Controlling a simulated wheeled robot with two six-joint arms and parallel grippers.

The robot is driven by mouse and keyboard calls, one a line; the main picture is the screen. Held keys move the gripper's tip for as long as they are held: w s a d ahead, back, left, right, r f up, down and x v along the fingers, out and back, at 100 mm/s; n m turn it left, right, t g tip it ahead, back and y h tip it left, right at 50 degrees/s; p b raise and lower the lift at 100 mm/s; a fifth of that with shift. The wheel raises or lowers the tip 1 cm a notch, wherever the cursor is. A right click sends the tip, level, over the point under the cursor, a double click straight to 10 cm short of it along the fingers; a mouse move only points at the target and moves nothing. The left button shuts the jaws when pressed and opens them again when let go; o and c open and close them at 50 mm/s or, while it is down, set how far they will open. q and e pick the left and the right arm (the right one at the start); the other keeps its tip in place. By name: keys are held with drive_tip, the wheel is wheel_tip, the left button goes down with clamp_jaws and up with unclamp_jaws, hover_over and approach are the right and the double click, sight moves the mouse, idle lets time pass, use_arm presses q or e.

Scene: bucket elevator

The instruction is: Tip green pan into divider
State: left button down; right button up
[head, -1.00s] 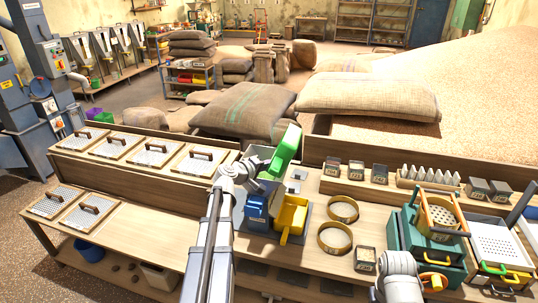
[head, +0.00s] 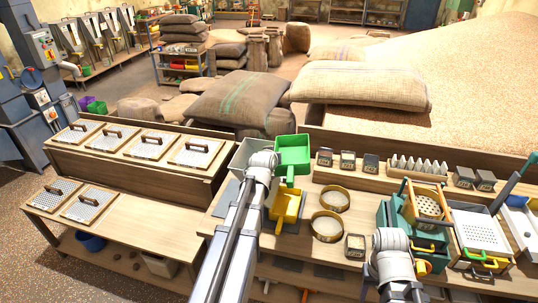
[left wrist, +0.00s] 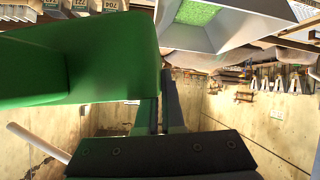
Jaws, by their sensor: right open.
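The green pan (head: 292,153) is up over the middle of the bench, its open inside facing my head camera. It also fills the upper left of the left wrist view (left wrist: 80,60). My left gripper (left wrist: 158,118) is shut on the pan's handle; in the head view my arm hides most of this grip. The divider's grey hopper (head: 243,156) is just left of the pan. The left wrist view shows a grey hopper (left wrist: 235,35) with green inside it. A yellow pan (head: 286,207) is below the green pan. My right gripper (head: 398,288) is open at the lower right, apart from these things.
Two round sieves (head: 328,226) and small labelled boxes (head: 348,160) lie right of the yellow pan. A teal box with a wooden-framed sieve (head: 428,205) stands further right. Mesh-topped trays (head: 146,145) line the left bench. Sacks (head: 235,100) lie behind.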

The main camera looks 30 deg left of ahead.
use_arm(q)
drive_tip(key=shift+w+d+r, duration=0.1)
drive_tip(key=shift+d+r, duration=0.15)
drive_tip(key=shift+d, duration=0.05)
drive_tip(key=shift+a+f+m+y+b, duration=0.15)
drive_tip(key=shift+m+y+b, duration=0.35)
drive_tip(key=shift+m, duration=0.1)
drive_tip(key=shift+r+p, duration=1.65)
drive_tip(key=shift+f, duration=0.1)
use_arm(e)
wheel_tip(320, 180, up, 3)
drive_tip(key=shift+r, duration=0.1)
use_arm(q)
drive_tip(key=shift+f, duration=0.1)
use_arm(e)
drive_tip(key=shift+s, duration=0.1)
